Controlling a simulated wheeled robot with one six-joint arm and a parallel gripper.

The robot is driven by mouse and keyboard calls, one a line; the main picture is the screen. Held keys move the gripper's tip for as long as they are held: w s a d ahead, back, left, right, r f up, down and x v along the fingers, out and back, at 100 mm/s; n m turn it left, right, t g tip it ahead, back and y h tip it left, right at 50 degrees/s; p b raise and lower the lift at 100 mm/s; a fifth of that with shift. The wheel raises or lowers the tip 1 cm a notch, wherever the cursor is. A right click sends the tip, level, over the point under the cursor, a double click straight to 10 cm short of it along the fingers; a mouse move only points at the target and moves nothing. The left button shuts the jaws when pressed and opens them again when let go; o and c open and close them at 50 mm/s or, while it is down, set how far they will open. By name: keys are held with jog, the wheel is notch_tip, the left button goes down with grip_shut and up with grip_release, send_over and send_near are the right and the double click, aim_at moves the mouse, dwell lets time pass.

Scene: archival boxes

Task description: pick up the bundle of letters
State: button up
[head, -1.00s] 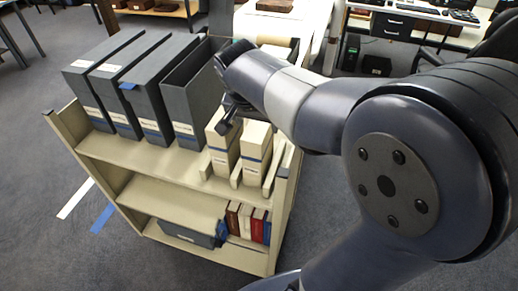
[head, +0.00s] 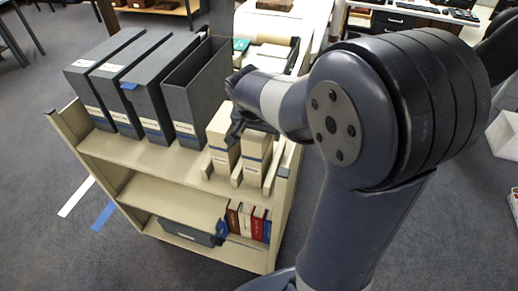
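I cannot pick out a bundle of letters for certain. Pale paper-like items (head: 270,64) lie in a tray behind the cart, partly hidden by my arm, and I cannot tell whether they are letters. My gripper (head: 236,132) is a dark shape over the two cream boxes on the cart's top shelf, in front of the tray. Its fingers are small and dark, and their opening and anything between them cannot be made out. The left cream box (head: 220,138) and the right cream box (head: 257,152) stand upright below and beside it.
The cart (head: 150,158) carries several grey boxes (head: 145,95) at left; the rightmost grey box (head: 200,90) is open at the top. Red and other books (head: 250,222) stand on the lower shelf. Carpet left of the cart is mostly clear.

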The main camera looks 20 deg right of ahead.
jog(key=shift+f+b, duration=0.2)
jog(key=shift+b, duration=0.1)
jog(key=shift+c, duration=0.5)
grip_shut()
dwell(0.5)
